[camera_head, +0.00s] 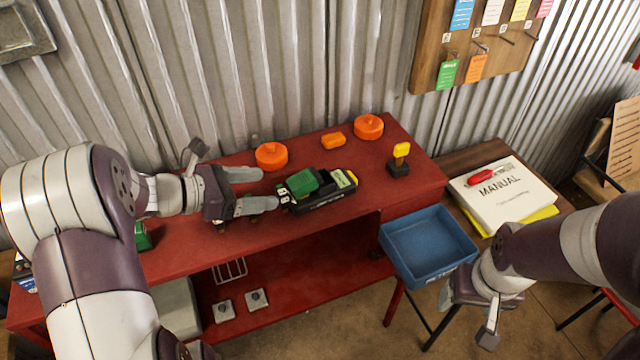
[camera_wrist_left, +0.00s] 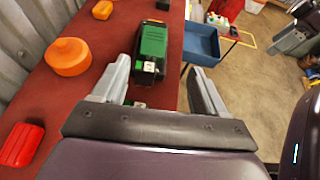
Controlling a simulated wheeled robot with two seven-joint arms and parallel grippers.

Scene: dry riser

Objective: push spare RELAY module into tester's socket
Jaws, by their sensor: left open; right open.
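A green block (camera_head: 302,182), apparently the relay module, is at the left end of the black tester (camera_head: 325,197) on the red bench. In the left wrist view the green block (camera_wrist_left: 153,40) has a small white piece at its near end, and the black tester (camera_wrist_left: 150,96) lies around it. I cannot tell whether the block is fully seated. My left gripper (camera_head: 262,189) is open and empty just left of the tester, its fingers pointing at it; they also show in the left wrist view (camera_wrist_left: 160,82).
Orange round knobs (camera_head: 271,156) (camera_head: 368,127) and an orange block (camera_head: 333,141) lie behind the tester. A yellow-topped switch (camera_head: 400,158) stands to its right. A blue bin (camera_head: 428,245) sits at the bench's front right, near a manual (camera_head: 503,194). Another green item (camera_head: 143,237) is partly hidden by my left arm.

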